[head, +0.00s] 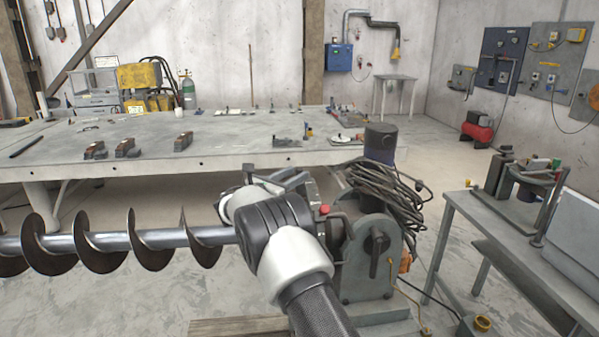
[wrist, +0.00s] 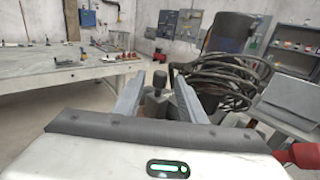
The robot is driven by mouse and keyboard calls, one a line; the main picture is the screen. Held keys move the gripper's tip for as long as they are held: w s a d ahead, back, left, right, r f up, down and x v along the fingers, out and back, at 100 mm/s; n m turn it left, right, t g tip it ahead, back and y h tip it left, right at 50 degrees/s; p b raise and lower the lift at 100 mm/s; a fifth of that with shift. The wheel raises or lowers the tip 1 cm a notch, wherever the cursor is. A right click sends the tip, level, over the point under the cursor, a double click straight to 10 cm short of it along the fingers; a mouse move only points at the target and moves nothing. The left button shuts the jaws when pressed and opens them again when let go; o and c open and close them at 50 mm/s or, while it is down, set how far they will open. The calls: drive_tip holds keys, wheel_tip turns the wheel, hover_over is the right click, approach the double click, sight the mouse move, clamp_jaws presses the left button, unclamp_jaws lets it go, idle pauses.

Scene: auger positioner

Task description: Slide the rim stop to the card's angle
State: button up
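The auger (head: 155,239), a grey shaft with dark spiral flights, lies horizontally at the left in the head view. Its right end runs behind my arm to the grey positioner (head: 378,275), which has a black handle on its face. My gripper (wrist: 158,88) is open in the wrist view, its two grey fingers spread. A black knob (wrist: 159,80) on a grey piece shows between the fingers; I cannot tell whether it is the rim stop or whether the fingers touch it. My arm hides this spot in the head view. I cannot make out the card or any angle marks.
A coil of dark cable (head: 385,188) hangs at the positioner's back, right of my gripper. A red knob (head: 324,209) sits close by my wrist. A long steel table (head: 230,155) stands behind, and a side bench (head: 500,235) stands at the right.

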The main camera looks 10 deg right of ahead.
sight(297, 173)
drive_tip(key=shift+x, duration=1.55)
drive_tip(key=shift+c, duration=0.2)
clamp_jaws()
